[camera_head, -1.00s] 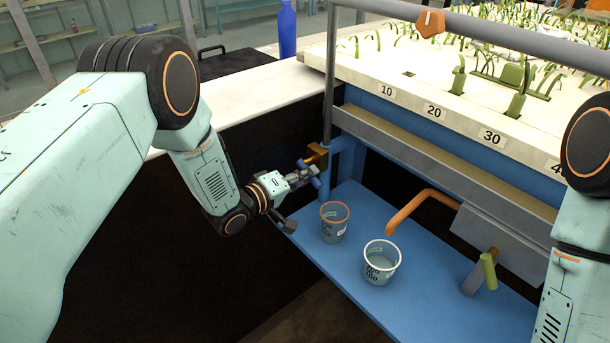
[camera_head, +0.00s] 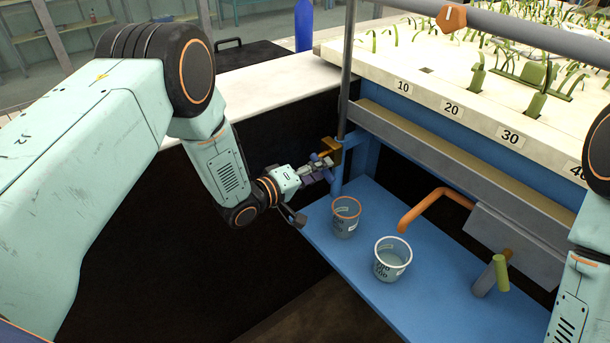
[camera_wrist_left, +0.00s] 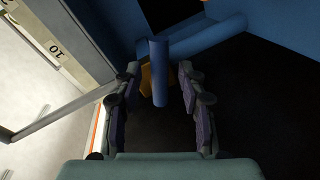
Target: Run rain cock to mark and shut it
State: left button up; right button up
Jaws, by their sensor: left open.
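A brass cock body (camera_head: 330,147) sits on the grey upright pipe at the flume's left end. A blue lever bar (camera_wrist_left: 160,72) stands in front of it in the left wrist view, and the brass shows behind the bar (camera_wrist_left: 146,82). My left gripper (camera_head: 318,166) is open beside the cock. In the left wrist view its fingers (camera_wrist_left: 158,92) lie on both sides of the blue bar, with gaps visible. An orange-rimmed cup (camera_head: 345,221) and a white-rimmed cup (camera_head: 392,263), both with printed marks, stand on the blue shelf (camera_head: 440,310). My right gripper is out of view.
An orange spout (camera_head: 425,206) hangs near the white-rimmed cup. A green-handled lever (camera_head: 501,272) stands to its right. The planted flume bed (camera_head: 450,110), numbered along its edge, lies above. A blue bottle (camera_head: 304,25) stands on the white ledge. My right arm edges in at right.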

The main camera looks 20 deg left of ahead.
pick_arm(q)
jog(key=v, duration=1.1)
jog(key=shift+s, duration=0.3)
jog(key=shift+r, duration=0.1)
jog(key=s+a+f+m+g+y, duration=0.35)
jog(key=s+f+g+y, duration=0.2)
jog(key=s+f, duration=0.65)
jog(key=s+f+m+g+y, duration=0.1)
jog(key=s+g, duration=0.3)
jog(key=s, duration=0.7)
jog(key=s+f+m+g+y, duration=0.1)
jog(key=s+f+g+y, duration=0.1)
jog(key=s, duration=1)
notch_tip(320, 180, down, 2)
jog(key=shift+f+m+g, duration=0.1)
jog(key=shift+m+g, duration=0.25)
jog(key=shift+g, duration=0.5)
